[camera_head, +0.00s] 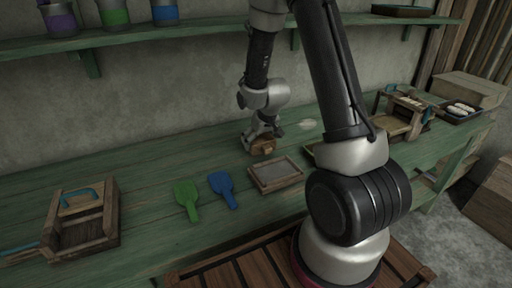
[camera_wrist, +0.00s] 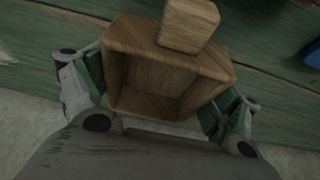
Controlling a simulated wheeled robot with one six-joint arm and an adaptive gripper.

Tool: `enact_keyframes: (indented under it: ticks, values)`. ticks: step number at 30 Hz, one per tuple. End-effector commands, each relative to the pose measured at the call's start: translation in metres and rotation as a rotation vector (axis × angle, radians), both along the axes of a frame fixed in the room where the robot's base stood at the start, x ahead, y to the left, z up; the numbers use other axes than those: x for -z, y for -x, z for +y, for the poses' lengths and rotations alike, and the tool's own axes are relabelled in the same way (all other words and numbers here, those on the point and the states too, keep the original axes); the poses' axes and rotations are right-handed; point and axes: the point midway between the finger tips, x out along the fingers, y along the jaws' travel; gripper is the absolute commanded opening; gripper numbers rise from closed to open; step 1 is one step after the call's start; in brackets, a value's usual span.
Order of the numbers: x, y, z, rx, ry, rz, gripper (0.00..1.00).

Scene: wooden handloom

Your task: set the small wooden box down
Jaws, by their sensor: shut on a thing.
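The small wooden box (camera_wrist: 160,85) is light brown and open on the side facing the wrist camera, and its inside looks empty. A paler wooden block (camera_wrist: 190,25) shows at its upper edge; I cannot tell if it is part of the box. My gripper (camera_wrist: 155,95) is shut on the box, one finger at each side. In the head view, my gripper (camera_head: 260,136) is low over the green table, at the back middle, with the box (camera_head: 263,147) under it. I cannot tell whether the box touches the table.
A framed tray (camera_head: 276,187), a blue scoop (camera_head: 222,184) and a green scoop (camera_head: 187,196) lie in front of my gripper. A wooden crate-like holder (camera_head: 112,232) stands at left, a small loom (camera_head: 400,125) at right. A shelf (camera_head: 200,26) runs above. The table's left back is clear.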

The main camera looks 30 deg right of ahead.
Motion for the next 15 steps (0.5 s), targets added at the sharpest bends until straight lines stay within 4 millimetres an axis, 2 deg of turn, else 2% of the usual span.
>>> enact_keyframes:
  ticks: [3, 6, 15]
  values:
    - [0.020, 0.006, -0.003, 0.000, 0.000, 0.006, 0.63]
    - [0.029, 0.007, -0.004, 0.000, 0.000, 0.003, 0.63]
    - [0.030, 0.007, -0.004, -0.001, -0.001, 0.002, 0.63]
